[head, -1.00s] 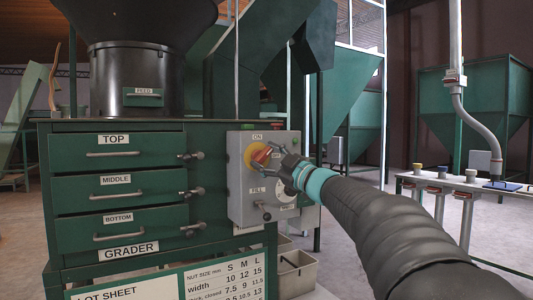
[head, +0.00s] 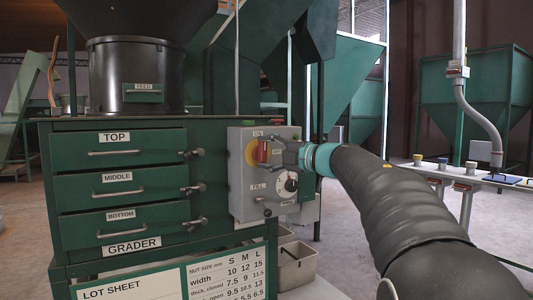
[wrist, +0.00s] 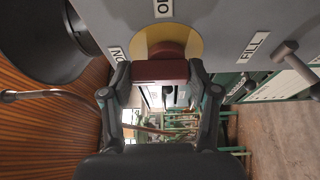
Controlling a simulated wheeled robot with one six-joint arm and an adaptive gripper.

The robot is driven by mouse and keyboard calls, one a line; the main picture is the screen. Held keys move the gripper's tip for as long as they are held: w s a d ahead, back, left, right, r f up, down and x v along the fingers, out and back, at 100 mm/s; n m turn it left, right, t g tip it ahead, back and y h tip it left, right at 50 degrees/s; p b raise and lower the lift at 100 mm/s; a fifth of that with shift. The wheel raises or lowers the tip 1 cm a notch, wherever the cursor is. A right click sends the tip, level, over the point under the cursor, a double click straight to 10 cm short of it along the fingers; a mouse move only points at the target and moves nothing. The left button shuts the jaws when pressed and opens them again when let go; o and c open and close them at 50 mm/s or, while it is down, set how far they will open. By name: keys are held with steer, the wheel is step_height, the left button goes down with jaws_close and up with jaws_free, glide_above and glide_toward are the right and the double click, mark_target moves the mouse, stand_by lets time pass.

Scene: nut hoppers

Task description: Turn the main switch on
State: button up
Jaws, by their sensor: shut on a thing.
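The main switch is a red handle (head: 262,151) on a yellow disc (head: 249,153), on the front of a grey control box (head: 240,190). The handle stands about upright in the head view, below the ON label (head: 258,134). In the wrist view the red handle (wrist: 160,70) lies across the picture in front of the yellow disc (wrist: 170,38). My gripper (wrist: 160,82) has one finger at each end of the handle and is shut on it. In the head view my gripper (head: 275,149) hides part of the handle.
Below the switch are a FILL label, a round dial (head: 288,185) and a small lever (head: 265,210). The green grader cabinet (head: 120,137) with drawers and latch handles stands left. A grey bin (head: 297,264) sits below the box.

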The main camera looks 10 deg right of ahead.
steer(key=shift+n, duration=0.4)
steer(key=o, duration=1.2)
steer(key=shift+c, duration=0.2)
steer(key=v, duration=1.2)
steer(key=shift+r, duration=0.1)
steer(key=shift+w+d, duration=0.1)
